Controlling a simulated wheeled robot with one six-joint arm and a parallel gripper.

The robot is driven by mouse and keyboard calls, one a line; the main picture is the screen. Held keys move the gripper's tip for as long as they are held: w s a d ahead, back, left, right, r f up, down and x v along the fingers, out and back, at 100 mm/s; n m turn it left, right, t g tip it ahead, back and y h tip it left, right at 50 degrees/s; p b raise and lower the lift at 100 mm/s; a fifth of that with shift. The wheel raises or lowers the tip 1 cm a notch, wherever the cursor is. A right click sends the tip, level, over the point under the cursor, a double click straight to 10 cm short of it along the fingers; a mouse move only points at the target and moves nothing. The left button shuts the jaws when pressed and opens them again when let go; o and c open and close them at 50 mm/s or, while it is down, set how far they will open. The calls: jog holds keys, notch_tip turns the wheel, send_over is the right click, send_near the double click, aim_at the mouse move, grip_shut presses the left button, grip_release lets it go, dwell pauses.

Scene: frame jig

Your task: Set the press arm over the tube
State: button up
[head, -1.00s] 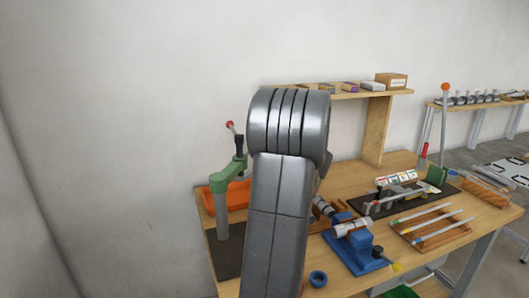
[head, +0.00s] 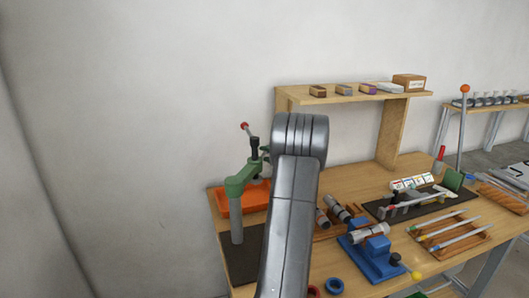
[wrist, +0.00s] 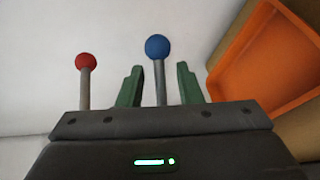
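The press (head: 237,215) stands at the table's left end, with an upright grey post, a green arm (head: 243,178), a black upper part and a red-tipped lever (head: 245,127). In the wrist view, a red ball (wrist: 86,61) on a rod stands left of my gripper (wrist: 160,67). Its two green fingers are open, with a gap on both sides of the rod under a blue ball (wrist: 157,47). The blue ball is not visible in the head view, where my arm covers that area. A silver tube (head: 369,233) lies on a blue fixture (head: 372,262); I cannot tell whether a tube is under the press.
An orange tray (head: 234,207) sits behind the press and shows right of my gripper in the wrist view (wrist: 236,78). More tubes (head: 340,213), a pen tray (head: 455,246) and a dark jig plate (head: 420,208) fill the right. A shelf (head: 350,97) stands behind.

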jog(key=shift+x, duration=0.9)
jog(key=shift+c, duration=0.2)
grip_shut()
jog(key=shift+d, duration=0.1)
